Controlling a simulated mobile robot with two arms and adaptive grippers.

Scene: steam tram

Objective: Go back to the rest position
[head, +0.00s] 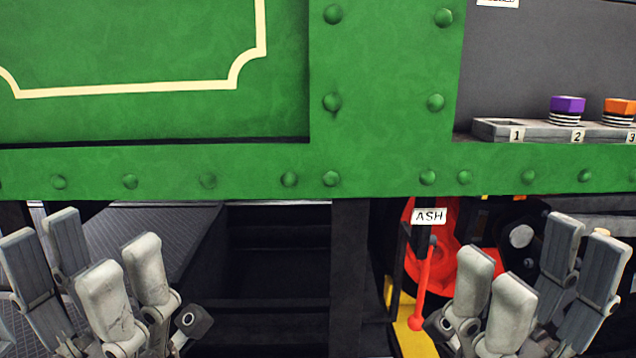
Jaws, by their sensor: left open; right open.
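My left gripper (92,272) is at the lower left, its grey fingers pointing up and spread apart, with nothing between them. My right gripper (537,275) is at the lower right, also with its fingers up, spread and empty. Both are below the green riveted beam and appear clear of it. The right gripper is just right of a red lever (421,290) under a white "ASH" label (429,216). The lower parts of both grippers are cut off by the bottom edge of the picture.
The green riveted panel (384,150) of the tram spans the view. A grey numbered rack (549,129) at the upper right holds a purple cap (567,104) at 2 and an orange cap (619,106) at 3; slot 1 looks empty. A dark opening (278,250) lies between the grippers.

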